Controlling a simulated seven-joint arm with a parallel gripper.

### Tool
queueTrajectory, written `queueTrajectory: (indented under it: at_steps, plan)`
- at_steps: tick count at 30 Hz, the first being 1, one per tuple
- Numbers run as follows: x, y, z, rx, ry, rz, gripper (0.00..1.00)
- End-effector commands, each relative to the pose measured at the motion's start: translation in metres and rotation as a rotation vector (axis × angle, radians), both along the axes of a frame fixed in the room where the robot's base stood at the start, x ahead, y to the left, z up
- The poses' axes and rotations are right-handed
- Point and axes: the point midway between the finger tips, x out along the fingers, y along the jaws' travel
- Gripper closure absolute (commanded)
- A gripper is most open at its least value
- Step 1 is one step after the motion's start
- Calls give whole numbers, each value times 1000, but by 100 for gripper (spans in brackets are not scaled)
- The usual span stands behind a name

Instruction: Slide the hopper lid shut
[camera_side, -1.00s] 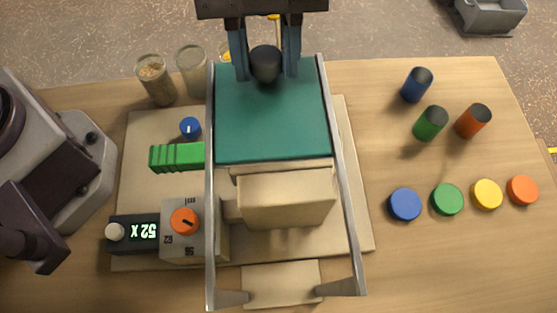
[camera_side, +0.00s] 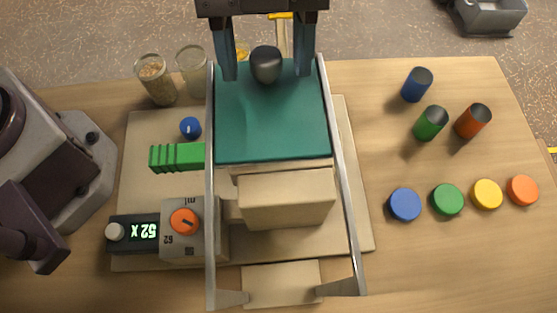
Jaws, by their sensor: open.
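The hopper lid (camera_side: 270,122) is a teal panel lying between two long grey rails, over the far part of the beige machine. Its dark round knob (camera_side: 266,64) stands near the lid's far edge. My gripper (camera_side: 265,75) is at the top of the picture, open, with one finger on each side of the knob. A clear gap shows between the knob and each finger. The near end of the rails is uncovered, showing beige blocks (camera_side: 287,199) below. I cannot tell whether the hopper opening is covered.
Left of the rails are a green ribbed block (camera_side: 177,157), a blue knob (camera_side: 190,127), an orange dial (camera_side: 184,221) and a display box (camera_side: 140,232). Glass jars (camera_side: 155,79) stand at the back left. Coloured cylinders (camera_side: 430,122) and discs (camera_side: 447,199) occupy the right side.

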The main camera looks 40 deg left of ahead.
Motion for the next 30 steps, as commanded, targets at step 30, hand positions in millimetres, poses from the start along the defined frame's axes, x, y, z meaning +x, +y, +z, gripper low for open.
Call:
queueTrajectory:
  at_steps: [30]
  plan:
    - [16,16,84,-2,-3,-1,46]
